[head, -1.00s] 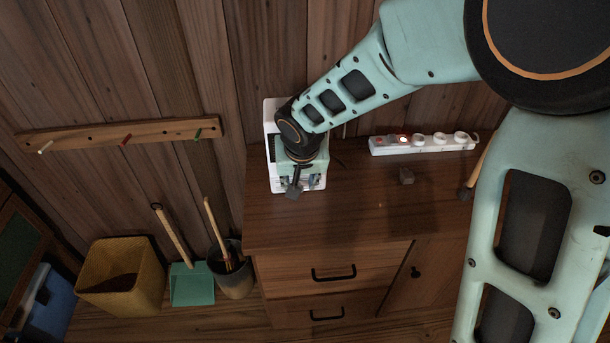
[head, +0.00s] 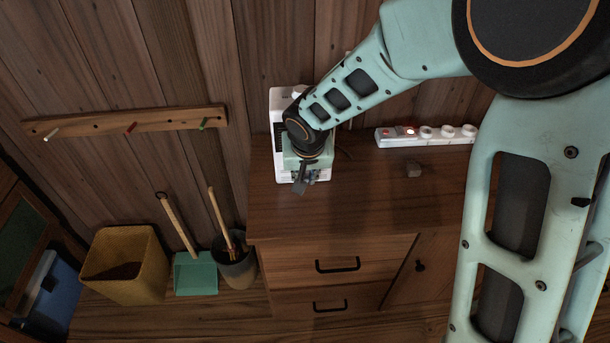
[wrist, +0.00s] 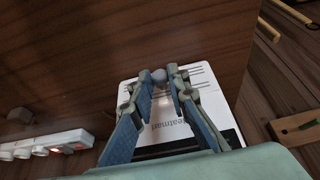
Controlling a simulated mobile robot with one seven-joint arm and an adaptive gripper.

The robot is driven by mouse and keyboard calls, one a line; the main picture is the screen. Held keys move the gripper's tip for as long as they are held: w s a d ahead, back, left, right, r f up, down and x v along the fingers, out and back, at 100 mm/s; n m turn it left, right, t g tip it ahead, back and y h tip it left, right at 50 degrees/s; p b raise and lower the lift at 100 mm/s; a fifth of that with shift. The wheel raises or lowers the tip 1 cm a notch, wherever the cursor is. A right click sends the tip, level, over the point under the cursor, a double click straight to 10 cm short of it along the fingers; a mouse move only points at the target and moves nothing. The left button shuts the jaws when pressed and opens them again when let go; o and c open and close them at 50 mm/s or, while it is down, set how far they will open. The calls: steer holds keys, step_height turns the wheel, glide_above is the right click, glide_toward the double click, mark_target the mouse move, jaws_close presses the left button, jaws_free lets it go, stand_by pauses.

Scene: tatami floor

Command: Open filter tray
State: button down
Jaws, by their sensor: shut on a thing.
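A white appliance (head: 281,172) stands on the wooden cabinet, against the plank wall. In the wrist view its white face (wrist: 152,132) shows upside-down lettering and dark slots. My gripper (head: 300,188) is over the appliance's front, and my arm hides much of the appliance in the head view. In the wrist view my gripper (wrist: 158,82) has its two fingers closed in around a small rounded grey-blue knob (wrist: 159,75) near the slots. The knob sits between the fingertips. I cannot tell from these frames whether a filter tray is displaced.
A bin (head: 124,265), a dustpan (head: 195,275) and a pot (head: 236,268) stand left of the cabinet. A peg rail (head: 100,124) is on the wall.

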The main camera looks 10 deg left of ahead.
steer(key=s+b, duration=0.1)
steer(key=s, duration=0.1)
steer(key=s+d, duration=0.1)
steer(key=s, duration=0.1)
steer(key=s+d+b, duration=0.1)
steer(key=s, duration=0.2)
steer(key=shift+s+d+b, duration=0.1)
steer(key=shift+b, duration=0.25)
steer(key=c, duration=1.9)
jaws_free()
